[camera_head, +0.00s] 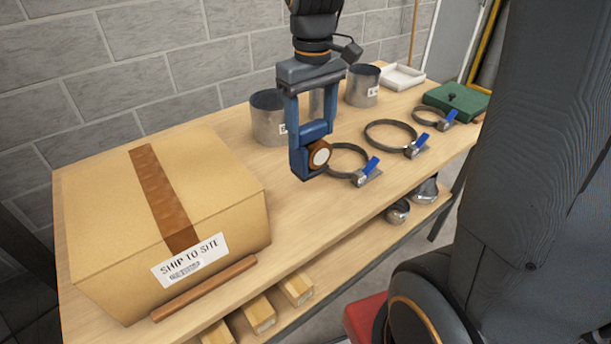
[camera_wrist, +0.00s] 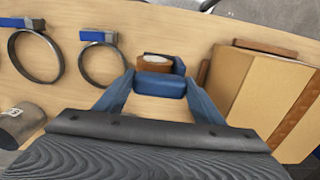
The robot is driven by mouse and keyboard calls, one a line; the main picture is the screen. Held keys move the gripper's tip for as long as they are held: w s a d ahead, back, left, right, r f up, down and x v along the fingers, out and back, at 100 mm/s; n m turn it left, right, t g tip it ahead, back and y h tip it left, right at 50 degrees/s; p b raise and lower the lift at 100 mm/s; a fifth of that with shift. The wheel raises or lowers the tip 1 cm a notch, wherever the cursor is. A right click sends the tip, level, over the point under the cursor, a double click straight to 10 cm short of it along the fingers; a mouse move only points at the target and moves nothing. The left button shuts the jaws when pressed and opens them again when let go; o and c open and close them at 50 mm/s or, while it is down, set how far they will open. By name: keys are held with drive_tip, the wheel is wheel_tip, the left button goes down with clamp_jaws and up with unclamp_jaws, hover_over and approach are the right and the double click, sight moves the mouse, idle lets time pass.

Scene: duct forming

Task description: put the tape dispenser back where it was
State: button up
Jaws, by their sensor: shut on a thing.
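My gripper (camera_head: 307,147) is shut on the tape dispenser and holds it upright over the workbench, between the cardboard box and the nearest ring clamp. The tape dispenser (camera_head: 319,155) has a blue body and a brown tape roll with a pale core. In the wrist view, the dispenser (camera_wrist: 153,66) sits between my two blue fingers (camera_wrist: 160,92). The fingers and the dispenser body are of similar blue, so their edges blend. I cannot tell how far its base is above the wooden workbench (camera_head: 285,220).
A taped cardboard box (camera_head: 105,215) fills the left end, with a brown bar (camera_head: 205,288) along its front. Ring clamps with blue handles (camera_head: 416,145) line the right. Metal cylinders (camera_head: 268,122), a white tray (camera_head: 402,78) and a green case (camera_head: 455,103) stand behind. Bench between box and clamps is clear.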

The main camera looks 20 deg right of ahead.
sight(311, 162)
wheel_tip(311, 162, down, 9)
drive_tip(key=shift+p, duration=0.8)
drive_tip(key=shift+f, duration=0.15)
drive_tip(key=o, duration=1.2)
drive_tip(key=shift+s, duration=0.1)
drive_tip(key=shift+c, duration=0.2)
wheel_tip(311, 162, up, 12)
drive_tip(key=shift+f+b, duration=0.1)
drive_tip(key=shift+b, duration=1.1)
drive_tip(key=s+f+m+t, duration=0.1)
drive_tip(key=s+f+m, duration=0.2)
drive_tip(key=s+f, duration=0.6)
wheel_tip(311, 162, down, 3)
drive_tip(key=shift+a+f+m, duration=0.1)
drive_tip(key=shift+a+m, duration=0.05)
drive_tip(key=shift+m, duration=0.15)
